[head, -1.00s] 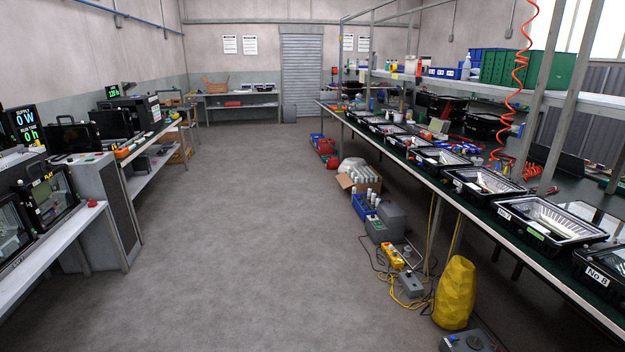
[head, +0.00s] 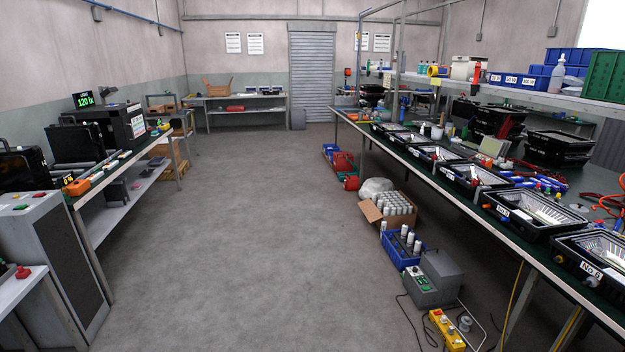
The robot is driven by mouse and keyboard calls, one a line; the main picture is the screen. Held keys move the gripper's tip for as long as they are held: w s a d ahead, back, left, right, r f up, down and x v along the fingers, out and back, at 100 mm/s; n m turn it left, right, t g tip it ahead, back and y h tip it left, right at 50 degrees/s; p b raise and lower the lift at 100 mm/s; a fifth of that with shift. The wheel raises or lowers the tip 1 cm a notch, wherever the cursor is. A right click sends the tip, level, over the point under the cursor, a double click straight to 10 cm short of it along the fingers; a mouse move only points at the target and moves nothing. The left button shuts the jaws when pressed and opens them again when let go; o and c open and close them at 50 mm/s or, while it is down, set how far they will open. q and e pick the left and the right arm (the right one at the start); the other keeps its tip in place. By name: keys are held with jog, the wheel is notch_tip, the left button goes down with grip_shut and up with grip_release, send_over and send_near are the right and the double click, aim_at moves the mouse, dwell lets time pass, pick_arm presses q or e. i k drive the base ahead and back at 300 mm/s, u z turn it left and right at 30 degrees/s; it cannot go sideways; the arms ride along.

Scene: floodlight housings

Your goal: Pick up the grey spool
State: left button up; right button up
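I cannot make out a grey spool for certain. A small grey round thing (head: 465,323) is on the floor at the lower right, beside a yellow control box (head: 445,330); it is too small to tell whether it is a spool. Neither of my grippers shows in the head view.
A long green-topped bench (head: 465,196) with several black floodlight housings (head: 531,214) runs along the right. Below it stand a grey machine (head: 436,277), a blue crate (head: 398,257) and a carton (head: 383,219). Benches (head: 95,205) line the left. The middle floor (head: 250,240) is clear.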

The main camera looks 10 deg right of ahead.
aim_at(466, 320)
jog(key=z, duration=0.2)
jog(key=i, duration=1.75)
jog(key=z, duration=1.4)
jog(key=i, duration=1)
jog(key=z, duration=1.05)
